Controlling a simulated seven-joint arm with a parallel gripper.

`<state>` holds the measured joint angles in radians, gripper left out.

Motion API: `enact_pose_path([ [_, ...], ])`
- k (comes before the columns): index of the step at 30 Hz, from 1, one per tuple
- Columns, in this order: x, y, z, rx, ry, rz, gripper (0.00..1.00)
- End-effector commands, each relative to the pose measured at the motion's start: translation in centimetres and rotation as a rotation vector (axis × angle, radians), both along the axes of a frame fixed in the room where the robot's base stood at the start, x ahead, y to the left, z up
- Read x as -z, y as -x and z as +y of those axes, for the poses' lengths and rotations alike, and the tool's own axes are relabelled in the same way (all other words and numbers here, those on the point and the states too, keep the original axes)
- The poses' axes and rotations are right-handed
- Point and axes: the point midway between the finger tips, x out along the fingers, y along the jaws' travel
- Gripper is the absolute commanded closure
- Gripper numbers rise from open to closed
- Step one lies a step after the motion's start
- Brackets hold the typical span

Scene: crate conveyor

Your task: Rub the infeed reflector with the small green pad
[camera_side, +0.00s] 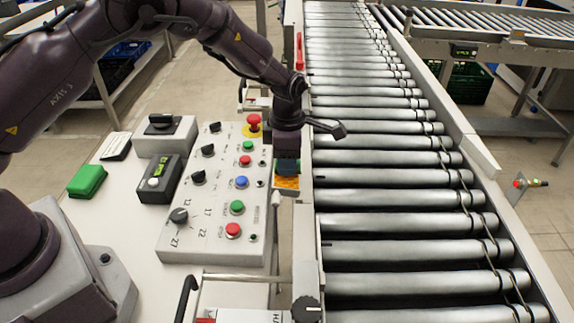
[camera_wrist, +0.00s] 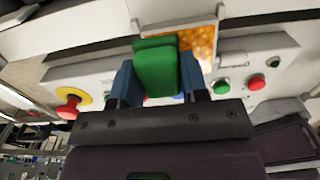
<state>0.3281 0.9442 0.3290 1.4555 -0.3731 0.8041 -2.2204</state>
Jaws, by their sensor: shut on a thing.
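My gripper (camera_wrist: 160,85) is shut on the small green pad (camera_wrist: 157,68), which sits between its blue fingers in the wrist view. In the side view my gripper (camera_side: 287,166) points down beside the conveyor's near rail, and the pad is mostly hidden there. The orange infeed reflector (camera_side: 287,183) shows just below the fingertips. In the wrist view the reflector (camera_wrist: 205,44) lies behind the pad, which covers its left part. The pad is at or very close to the reflector's face; I cannot tell whether they touch.
A sloped control panel (camera_side: 185,235) with knobs and coloured buttons stands left of my gripper, with a red emergency stop (camera_side: 254,123) nearby. A larger green block (camera_side: 87,180) lies on the white table. Conveyor rollers (camera_side: 390,190) run along the right.

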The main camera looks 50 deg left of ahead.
Motion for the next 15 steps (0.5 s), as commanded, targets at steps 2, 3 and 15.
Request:
enact_pose_path([
  [2, 0.1, -0.6, 0.7, -0.003, -0.002, -0.002, 0.81],
  [3, 0.2, -0.8, 1.0, -0.004, -0.002, -0.001, 0.81],
  [15, 0.1, 1.9, -1.8, 0.0, 0.0, 0.004, 0.81],
])
